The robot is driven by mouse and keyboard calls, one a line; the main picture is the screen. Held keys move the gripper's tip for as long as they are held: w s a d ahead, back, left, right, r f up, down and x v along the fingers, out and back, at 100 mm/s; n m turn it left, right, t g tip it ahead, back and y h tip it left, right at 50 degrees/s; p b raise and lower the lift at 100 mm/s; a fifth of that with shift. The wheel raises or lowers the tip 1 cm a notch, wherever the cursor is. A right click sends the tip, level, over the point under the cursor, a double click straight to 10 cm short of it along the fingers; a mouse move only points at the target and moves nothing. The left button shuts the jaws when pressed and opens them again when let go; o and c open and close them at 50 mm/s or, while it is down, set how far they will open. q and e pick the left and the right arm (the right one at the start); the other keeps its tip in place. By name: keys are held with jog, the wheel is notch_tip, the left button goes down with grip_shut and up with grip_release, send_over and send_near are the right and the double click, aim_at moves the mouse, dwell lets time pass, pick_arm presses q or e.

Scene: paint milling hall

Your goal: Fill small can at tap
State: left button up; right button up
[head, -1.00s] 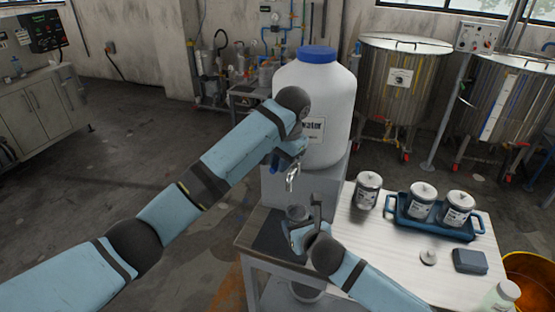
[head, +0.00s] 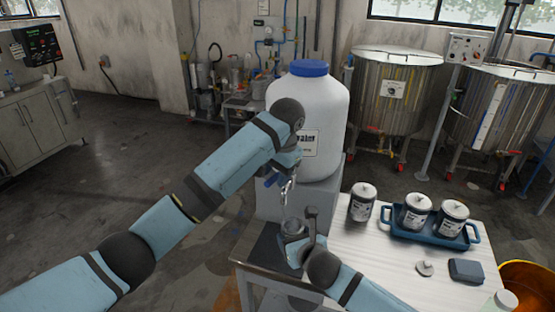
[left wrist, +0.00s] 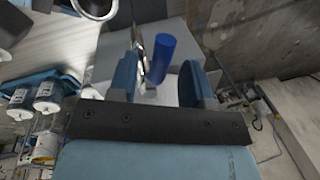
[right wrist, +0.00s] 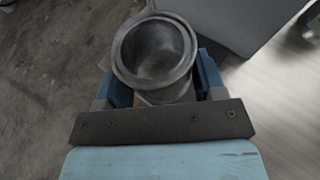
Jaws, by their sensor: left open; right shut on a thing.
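The white water tank (head: 310,105) with a blue cap stands on a grey block, its metal tap (head: 288,190) at the front. My left gripper (head: 280,172) is at the tap, open. In the left wrist view the blue tap handle (left wrist: 162,58) shows between its spread fingers, apparently not clamped. My right gripper (head: 300,245) is shut on the small grey can (head: 293,227), upright just below the tap. In the right wrist view the can (right wrist: 155,50) shows its open mouth and dark inside. I cannot tell whether water runs or stands in it.
A white table holds a blue tray (head: 430,237) with two lidded cans, another lidded can (head: 362,203), a small round lid (head: 425,268) and a dark grey block (head: 466,271). A dark mat (head: 263,245) lies under the tap. An orange bucket (head: 525,285) stands at right.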

aim_at(289, 225)
pick_arm(q)
notch_tip(289, 225, up, 11)
jog(key=s+d, duration=0.1)
jog(key=shift+s+d+r, duration=0.15)
jog(key=shift+d+r, duration=0.05)
jog(key=shift+d, duration=0.2)
pick_arm(e)
jog(key=w+a, duration=0.1)
jog(key=w, duration=0.3)
jog(key=w+a, duration=0.1)
jog(key=w, duration=0.1)
jog(key=shift+a, duration=0.3)
jog(key=shift+s, duration=0.1)
jog(key=shift+d, duration=0.1)
jog(key=shift+s, duration=0.1)
dwell(3.5)
jog(key=s, duration=0.2)
jog(key=s+d, duration=0.2)
jog(key=s, duration=0.1)
jog(key=shift+s+d, duration=0.25)
jog(key=shift+s, duration=0.1)
